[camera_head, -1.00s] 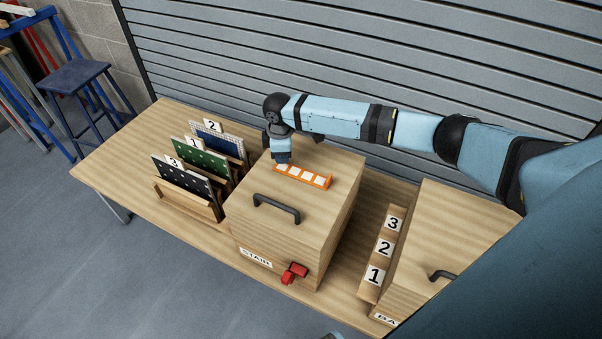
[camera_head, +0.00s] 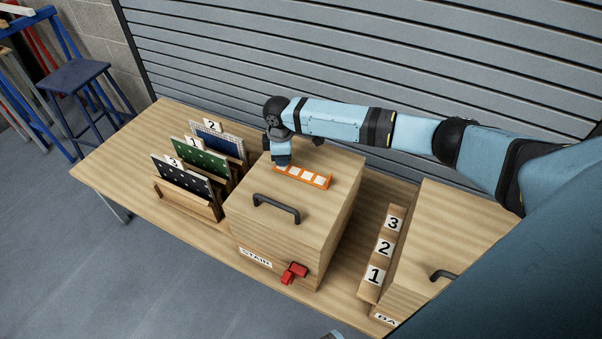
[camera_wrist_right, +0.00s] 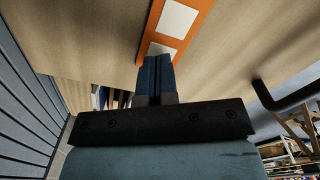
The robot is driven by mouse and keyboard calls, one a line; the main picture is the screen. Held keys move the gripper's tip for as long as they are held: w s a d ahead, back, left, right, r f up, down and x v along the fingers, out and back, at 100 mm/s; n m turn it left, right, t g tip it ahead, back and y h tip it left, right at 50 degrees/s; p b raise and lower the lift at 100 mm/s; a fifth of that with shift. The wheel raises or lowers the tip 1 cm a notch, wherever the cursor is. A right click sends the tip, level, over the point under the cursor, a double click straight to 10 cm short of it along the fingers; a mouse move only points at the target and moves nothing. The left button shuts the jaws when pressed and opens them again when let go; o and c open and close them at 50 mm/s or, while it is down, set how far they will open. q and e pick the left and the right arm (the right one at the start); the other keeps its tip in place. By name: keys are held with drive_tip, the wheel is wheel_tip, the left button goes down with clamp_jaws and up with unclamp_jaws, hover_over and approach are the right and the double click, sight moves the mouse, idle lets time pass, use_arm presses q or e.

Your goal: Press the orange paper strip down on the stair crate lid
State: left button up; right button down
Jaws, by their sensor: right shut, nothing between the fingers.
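The orange paper strip (camera_head: 303,177) with several white squares lies on the lid (camera_head: 316,200) of the stair crate (camera_head: 275,247), near its back edge. The strip also shows in the right wrist view (camera_wrist_right: 187,22), running up from the fingertips. My right gripper (camera_head: 281,163) points down at the left end of the strip, fingers shut and empty. In the right wrist view its closed fingers (camera_wrist_right: 154,75) overlap the strip's near end; whether they touch it I cannot tell. My left gripper is not in view.
A dark handle (camera_head: 277,208) stands up from the lid in front of the strip. A red latch (camera_head: 294,273) is on the crate's front. Numbered panels (camera_head: 187,179) stand in a rack to the left. A numbered stepped rack (camera_head: 384,248) and another crate (camera_head: 437,240) are to the right.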

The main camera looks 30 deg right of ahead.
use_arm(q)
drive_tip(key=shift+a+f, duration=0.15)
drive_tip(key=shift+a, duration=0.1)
use_arm(e)
drive_tip(key=shift+f, duration=0.65)
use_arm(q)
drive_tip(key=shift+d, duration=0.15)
use_arm(e)
wheel_tip(320, 180, up, 2)
drive_tip(key=shift+r+p, duration=0.1)
drive_tip(key=shift+p, duration=1)
wheel_tip(320, 180, up, 3)
drive_tip(key=p, duration=0.3)
drive_tip(key=shift+r, duration=0.15)
use_arm(q)
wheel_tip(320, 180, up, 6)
drive_tip(key=p, duration=0.3)
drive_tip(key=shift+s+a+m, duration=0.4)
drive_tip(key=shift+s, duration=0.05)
use_arm(e)
wheel_tip(320, 180, up, 2)
drive_tip(key=shift+r, duration=0.25)
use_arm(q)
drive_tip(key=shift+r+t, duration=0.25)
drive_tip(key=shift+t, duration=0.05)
